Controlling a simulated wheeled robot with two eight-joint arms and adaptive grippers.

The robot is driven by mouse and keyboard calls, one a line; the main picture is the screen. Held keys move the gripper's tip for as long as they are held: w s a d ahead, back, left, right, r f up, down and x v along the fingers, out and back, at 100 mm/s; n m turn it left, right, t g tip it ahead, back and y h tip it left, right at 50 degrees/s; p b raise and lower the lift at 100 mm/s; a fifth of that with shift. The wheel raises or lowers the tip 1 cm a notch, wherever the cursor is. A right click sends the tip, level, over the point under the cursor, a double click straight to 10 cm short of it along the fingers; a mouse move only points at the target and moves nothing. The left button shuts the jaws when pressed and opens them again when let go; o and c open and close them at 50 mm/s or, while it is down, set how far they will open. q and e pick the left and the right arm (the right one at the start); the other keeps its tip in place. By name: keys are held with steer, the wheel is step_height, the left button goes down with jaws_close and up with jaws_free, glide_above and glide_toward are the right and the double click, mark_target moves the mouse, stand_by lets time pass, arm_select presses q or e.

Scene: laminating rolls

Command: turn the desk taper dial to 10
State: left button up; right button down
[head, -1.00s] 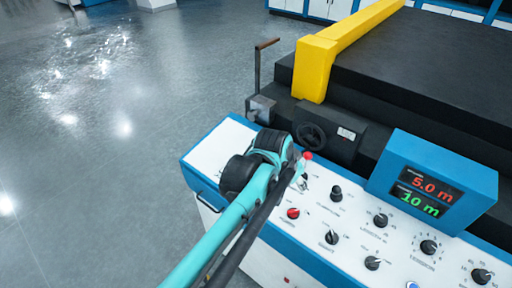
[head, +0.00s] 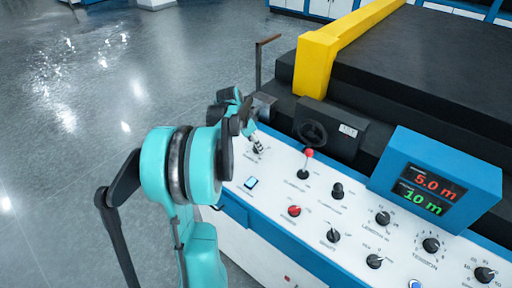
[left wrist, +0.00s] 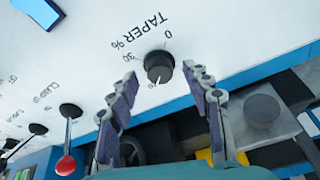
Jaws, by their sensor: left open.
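The taper dial (left wrist: 158,66) is a small round black knob on the white desk panel, labelled "TAPER %". Numbers 0 and 30 show by it; another mark near its lower edge is too small to read surely. My left gripper (left wrist: 160,74) is open, one finger on each side of the dial in the left wrist view. Its fingers do not visibly grip the knob. In the head view my left gripper (head: 257,143) is over the far left part of the panel, and the dial is mostly hidden there. My right gripper is not in view.
A red-topped lever (head: 308,163) stands right of the gripper. A blue square button (head: 251,182) lies nearer me. Several other knobs and a display (head: 430,190) reading 5.0 m and 10 m are to the right. A black handwheel (head: 313,134) stands behind.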

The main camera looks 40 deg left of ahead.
arm_select(q)
steer(key=shift+x, duration=0.9)
jaws_close()
